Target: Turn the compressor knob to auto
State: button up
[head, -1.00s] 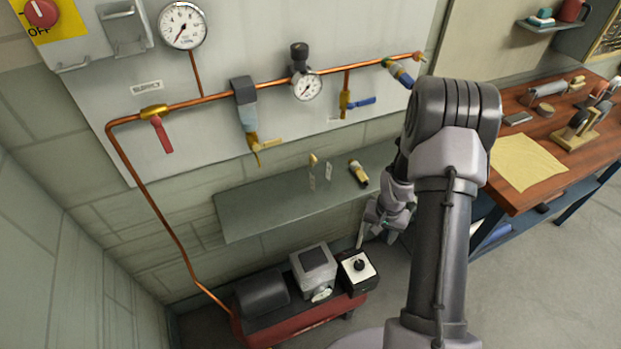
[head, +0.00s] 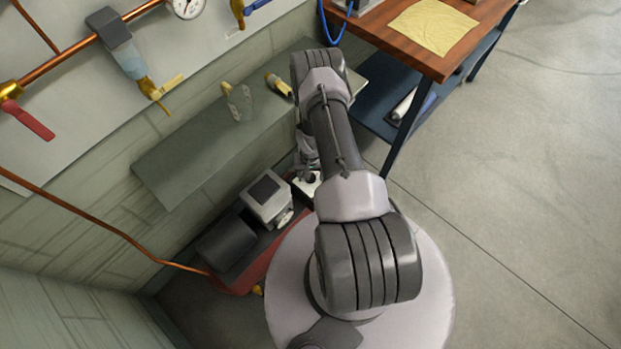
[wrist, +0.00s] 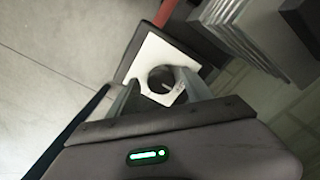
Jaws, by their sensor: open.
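The compressor (head: 246,274) stands low by the wall in the head view, with a red base, a dark cylinder and a grey box. Its white switch plate (head: 303,188) is partly hidden by my arm. In the wrist view the white plate (wrist: 150,56) has a dark round knob (wrist: 160,77) in its middle. My gripper (wrist: 161,80) is open, with one finger on each side of the knob. I cannot tell whether the fingers touch it. The knob's pointer and the plate's labels are not readable.
A grey shelf (head: 190,150) is on the wall above the compressor, holding small brass fittings. A copper pipe (head: 110,232) runs down to the compressor. A wooden workbench (head: 385,40) stands at the back right. The floor (head: 500,190) on the right is clear.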

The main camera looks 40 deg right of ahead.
jog(key=shift+f, duration=0.35)
grip_shut()
